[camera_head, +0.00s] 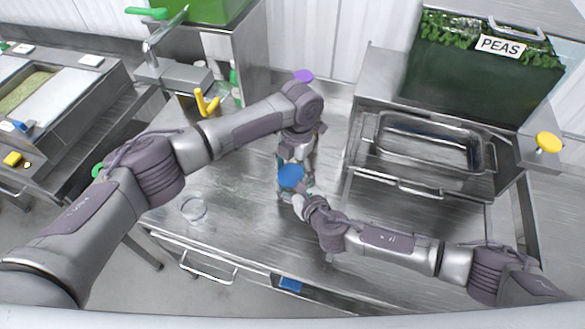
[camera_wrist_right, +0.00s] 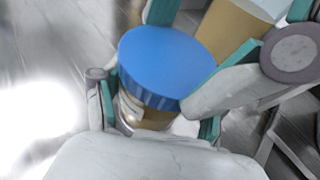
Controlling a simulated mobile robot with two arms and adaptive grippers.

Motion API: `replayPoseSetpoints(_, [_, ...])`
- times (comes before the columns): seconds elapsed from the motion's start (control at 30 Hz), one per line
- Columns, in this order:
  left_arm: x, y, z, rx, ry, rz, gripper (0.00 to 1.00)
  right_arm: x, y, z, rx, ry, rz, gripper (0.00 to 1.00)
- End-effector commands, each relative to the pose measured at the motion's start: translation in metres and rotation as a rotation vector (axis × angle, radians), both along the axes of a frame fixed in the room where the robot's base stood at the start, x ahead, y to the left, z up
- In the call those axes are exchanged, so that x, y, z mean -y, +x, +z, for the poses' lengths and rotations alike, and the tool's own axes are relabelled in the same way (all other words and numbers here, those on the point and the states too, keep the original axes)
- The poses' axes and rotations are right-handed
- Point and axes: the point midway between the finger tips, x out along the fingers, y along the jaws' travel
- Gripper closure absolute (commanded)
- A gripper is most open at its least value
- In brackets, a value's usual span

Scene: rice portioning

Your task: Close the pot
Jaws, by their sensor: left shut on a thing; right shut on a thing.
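The pot (camera_wrist_right: 144,114) is a small jar with amber-brown contents and a pale label. Its ribbed blue lid (camera_head: 291,176) sits at its mouth; the lid (camera_wrist_right: 165,62) looks slightly tilted in the wrist view. Whether it is fully seated cannot be told. My right gripper (camera_head: 299,200) is shut on the pot's body from the front, its pads (camera_wrist_right: 158,117) below the lid. My left gripper (camera_head: 292,163) reaches in from behind and is shut at the lid, with one finger along the lid's right edge. The grippers hide much of the pot.
An empty clear round dish (camera_head: 193,209) stands on the steel table (camera_head: 236,180) at left. A metal tray (camera_head: 425,143) and a green crate marked PEAS (camera_head: 480,85) are at right. A sink tap (camera_head: 165,40) is at back left. The table's front-left area is mostly clear.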

Motion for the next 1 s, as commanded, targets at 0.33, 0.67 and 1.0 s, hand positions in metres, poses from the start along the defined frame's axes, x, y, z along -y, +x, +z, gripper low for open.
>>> replayPoseSetpoints(0.33, [0.000, 0.000, 0.001, 0.002, -0.001, 0.003, 0.01, 0.000, -0.001, -0.001, -0.002, -0.001, 0.000, 1.00])
replayPoseSetpoints(0.67, [0.000, 0.001, 0.006, 0.001, -0.002, 0.003, 0.01, 0.000, -0.001, -0.001, -0.002, -0.001, 0.000, 1.00])
replayPoseSetpoints(1.0, [0.000, 0.000, 0.045, 0.000, -0.001, 0.004, 0.01, 0.000, -0.001, -0.001, -0.002, -0.001, 0.000, 1.00])
